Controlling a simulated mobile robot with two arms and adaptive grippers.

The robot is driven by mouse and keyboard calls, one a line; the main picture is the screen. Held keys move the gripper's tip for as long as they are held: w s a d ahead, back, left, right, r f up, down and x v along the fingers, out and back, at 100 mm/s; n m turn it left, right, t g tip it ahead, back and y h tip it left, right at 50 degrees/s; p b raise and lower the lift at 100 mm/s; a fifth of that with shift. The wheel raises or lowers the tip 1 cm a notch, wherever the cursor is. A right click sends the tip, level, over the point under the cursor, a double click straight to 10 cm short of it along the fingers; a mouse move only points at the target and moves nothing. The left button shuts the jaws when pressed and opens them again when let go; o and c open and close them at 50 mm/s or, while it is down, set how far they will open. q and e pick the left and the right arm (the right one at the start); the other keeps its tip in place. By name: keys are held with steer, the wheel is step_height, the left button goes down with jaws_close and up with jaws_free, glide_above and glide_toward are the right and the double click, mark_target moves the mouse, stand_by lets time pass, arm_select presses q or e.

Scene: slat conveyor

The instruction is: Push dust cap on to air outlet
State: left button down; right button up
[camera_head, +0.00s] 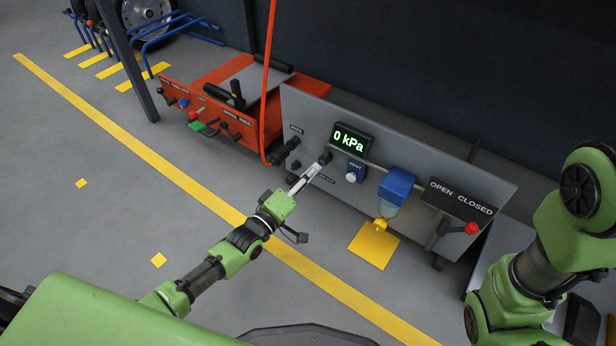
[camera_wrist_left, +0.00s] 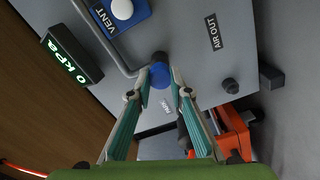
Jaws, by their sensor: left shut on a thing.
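The dust cap, a round blue cap (camera_wrist_left: 161,76), shows in the left wrist view between the fingertips of my left gripper (camera_wrist_left: 160,82), which is shut on it. Whether the cap still touches a fitting behind it is hidden. In the head view my left gripper (camera_head: 321,163) reaches the grey panel (camera_head: 312,115), below the pressure display. In the wrist view the AIR OUT label (camera_wrist_left: 213,32) is right of the cap, with a dark round fitting (camera_wrist_left: 230,86) near it, probably the air outlet. My right arm stands at the right edge; its gripper is not visible.
The display (camera_head: 351,138) reads 0 kPa. A VENT button (camera_head: 354,172), a pipe and a blue filter unit (camera_head: 397,185) are beside my gripper. A red-knobbed lever (camera_head: 470,228) is farther right. A red hose (camera_head: 267,85) hangs at left. The floor in front is clear.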

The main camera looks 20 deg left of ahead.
arm_select(q)
steer(key=shift+b+x, duration=0.35)
steer(key=shift+x, duration=0.45)
stand_by(0.6)
steer(key=c, duration=1.8)
jaws_free()
steer(key=v, duration=1.2)
